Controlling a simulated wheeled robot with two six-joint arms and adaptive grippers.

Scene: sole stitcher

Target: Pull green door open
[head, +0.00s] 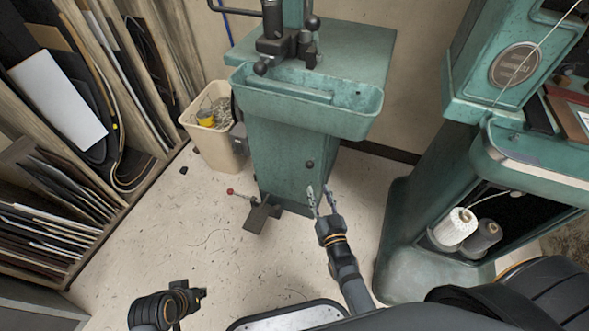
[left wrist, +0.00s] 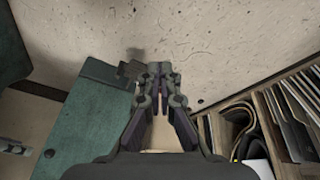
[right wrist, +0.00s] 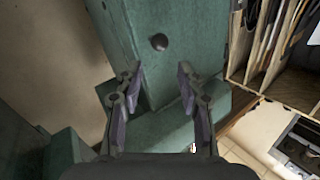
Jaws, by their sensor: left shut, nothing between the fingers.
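The green door (head: 285,165) is the front panel of the green machine's pedestal, and it looks shut. Its dark round knob (head: 310,164) is at the upper right of the panel. In the right wrist view the knob (right wrist: 159,42) shows just beyond my open fingertips. My right gripper (head: 322,192) is open and empty, in front of the door and a little below the knob in the head view. It does not visibly touch the knob. My left gripper (head: 196,291) is shut and empty, low over the floor, away from the door.
A pedal (head: 262,214) and a red-tipped lever (head: 231,191) are at the pedestal's foot. A cream bin (head: 212,140) stands left of it. A green machine with thread spools (head: 455,228) is on the right. Wooden shelves line the left.

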